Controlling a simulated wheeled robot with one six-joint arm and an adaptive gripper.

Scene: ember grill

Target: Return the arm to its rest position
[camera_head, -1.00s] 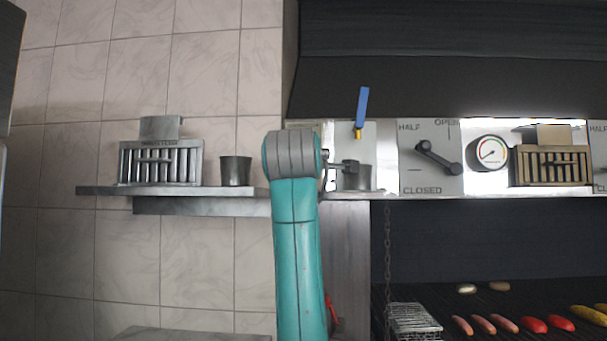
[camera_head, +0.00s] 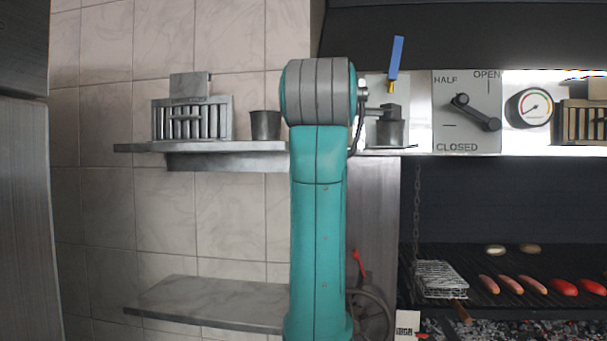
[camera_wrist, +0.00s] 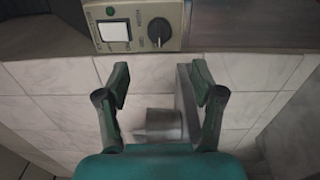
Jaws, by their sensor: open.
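My teal arm with its grey joint cap stands upright in the middle of the head view, in front of the shelf's right part. It hides most of what lies behind it, and I cannot make out my gripper there. In the wrist view my gripper (camera_wrist: 161,86) is open, its two dark fingers well apart with nothing between the tips. A grey metal cup (camera_wrist: 160,122) shows beyond and below the fingertips, apart from them as far as I can tell. A control box (camera_wrist: 138,25) with a green button, a white switch and a black knob lies ahead at the top.
A metal wall shelf (camera_head: 215,160) holds a slotted holder (camera_head: 192,120) and a cup (camera_head: 265,125). A lower ledge (camera_head: 210,302) is below. At right are a blue-handled valve (camera_head: 395,58), a crank lever (camera_head: 475,112), a gauge (camera_head: 535,107) and the grill with a wire basket (camera_head: 441,280) and food.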

